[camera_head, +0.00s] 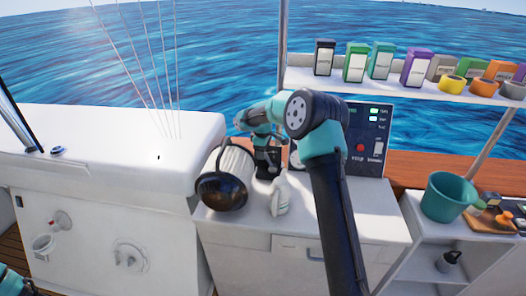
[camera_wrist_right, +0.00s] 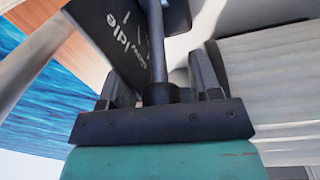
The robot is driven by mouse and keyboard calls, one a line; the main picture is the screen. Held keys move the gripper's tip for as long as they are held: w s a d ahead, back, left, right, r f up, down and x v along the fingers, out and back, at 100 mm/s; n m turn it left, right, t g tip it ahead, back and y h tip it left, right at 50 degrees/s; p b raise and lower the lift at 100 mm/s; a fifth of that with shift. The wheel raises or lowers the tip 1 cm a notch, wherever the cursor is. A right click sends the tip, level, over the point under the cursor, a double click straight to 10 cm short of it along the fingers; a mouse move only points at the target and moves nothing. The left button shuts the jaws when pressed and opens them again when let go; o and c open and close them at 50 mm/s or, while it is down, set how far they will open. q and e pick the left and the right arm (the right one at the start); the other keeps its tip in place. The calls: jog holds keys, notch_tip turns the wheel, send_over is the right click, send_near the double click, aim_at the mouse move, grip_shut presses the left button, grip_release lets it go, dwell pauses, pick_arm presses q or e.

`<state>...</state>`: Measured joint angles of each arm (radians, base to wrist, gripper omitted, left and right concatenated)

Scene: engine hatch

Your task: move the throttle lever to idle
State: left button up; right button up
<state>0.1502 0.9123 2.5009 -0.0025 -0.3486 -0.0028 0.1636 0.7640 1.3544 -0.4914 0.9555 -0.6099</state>
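The throttle lever shows in the right wrist view as a grey rod (camera_wrist_right: 156,45) with a dark round end, beside a black plate (camera_wrist_right: 118,35) lettered "Idle" and a second word that is hard to read. My right gripper (camera_wrist_right: 160,88) has its two fingers apart, one on each side of the lever's dark end; a gap shows on the left side. In the head view my right gripper (camera_head: 268,165) points down over the white counter, and the lever is mostly hidden there. My left gripper is out of view.
A ribbed white cylinder with a dark dome end (camera_head: 222,190) lies close left of my right gripper. A black control panel (camera_head: 368,140) stands behind my right arm. A teal bucket (camera_head: 445,197) is at the right.

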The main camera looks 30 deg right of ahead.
grip_shut()
dwell(0.3)
jog(key=shift+d, duration=0.1)
jog(key=shift+s+d+r+t+y, duration=0.35)
jog(key=shift+s+d+t+y, duration=0.35)
jog(key=shift+y, duration=0.2)
jog(key=shift+s+d+r, duration=0.1)
jog(key=shift+s+d, duration=0.65)
jog(key=shift+d, duration=0.25)
jog(key=shift+o, duration=0.2)
grip_release()
